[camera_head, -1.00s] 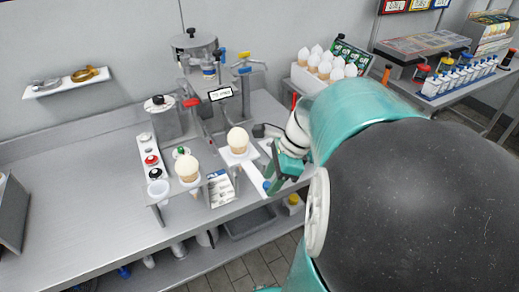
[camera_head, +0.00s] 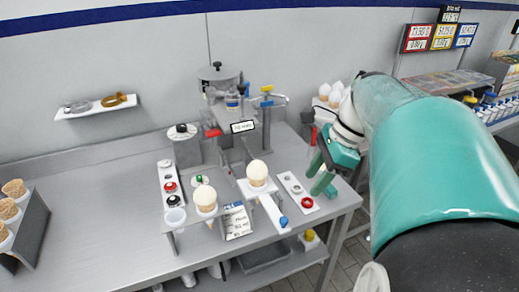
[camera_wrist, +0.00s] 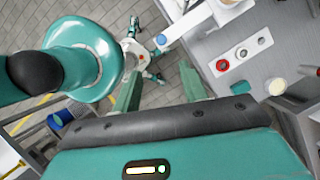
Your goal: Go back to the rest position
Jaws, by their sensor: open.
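My gripper (camera_head: 317,175) is open and empty, with its two green fingers apart over the right end of the counter. It is to the right of an ice cream cone (camera_head: 258,173) that stands upright in a white holder with a blue-tipped handle. A second filled cone (camera_head: 205,199) stands in a holder to the left, near the counter's front edge. In the wrist view my gripper (camera_wrist: 158,70) has only floor and my own body between its fingers. My arm hides part of the right side in the head view.
The steel counter (camera_head: 110,210) is bare at the left centre. A button panel (camera_head: 298,190) lies near the gripper. A dispensing machine (camera_head: 222,95) stands at the back. A rack of empty cones (camera_head: 18,215) is at far left, and a wall shelf (camera_head: 97,105) holds two rings.

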